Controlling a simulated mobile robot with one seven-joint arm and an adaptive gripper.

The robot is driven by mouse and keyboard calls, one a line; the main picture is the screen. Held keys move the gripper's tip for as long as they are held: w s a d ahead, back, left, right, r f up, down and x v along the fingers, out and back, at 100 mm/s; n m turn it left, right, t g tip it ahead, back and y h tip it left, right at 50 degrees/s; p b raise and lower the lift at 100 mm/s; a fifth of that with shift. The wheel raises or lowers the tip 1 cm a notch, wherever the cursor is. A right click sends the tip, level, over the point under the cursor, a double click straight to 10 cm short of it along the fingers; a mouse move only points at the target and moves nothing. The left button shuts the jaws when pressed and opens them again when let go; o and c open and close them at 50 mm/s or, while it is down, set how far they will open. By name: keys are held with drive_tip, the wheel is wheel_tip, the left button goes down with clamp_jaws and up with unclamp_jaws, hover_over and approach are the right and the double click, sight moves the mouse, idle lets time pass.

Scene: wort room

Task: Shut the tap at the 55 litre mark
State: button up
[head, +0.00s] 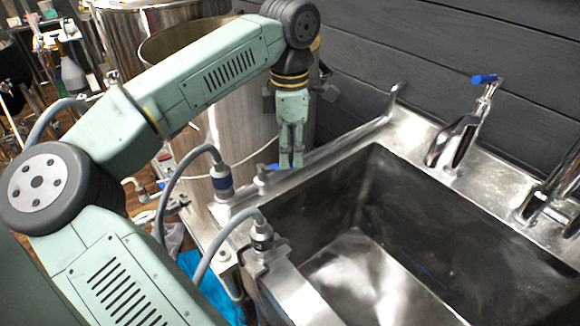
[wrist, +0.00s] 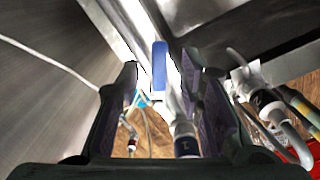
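A small tap with a blue lever (head: 268,168) sits at the left rim of the sink, beside the tall steel vessel (head: 225,130). My gripper (head: 291,163) points down just right of this lever in the head view. In the wrist view my gripper (wrist: 160,72) is open, its dark fingers apart. The blue lever (wrist: 159,65) shows upright in the gap between them, near the fingertips. I cannot tell whether either finger touches it. No litre mark or liquid level is readable in either view.
A steel sink (head: 440,170) fills the right, with a blue-handled faucet (head: 460,135) at its back edge. Grey hoses with metal couplings (head: 221,180) stand on the rim close to the tap. A dark plank wall (head: 440,45) rises behind. The basin is empty.

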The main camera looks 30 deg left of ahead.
wheel_tip(320, 180, down, 2)
drive_tip(key=shift+f+b, duration=0.15)
drive_tip(key=shift+b, duration=0.2)
drive_tip(key=shift+c, duration=0.6)
clamp_jaws()
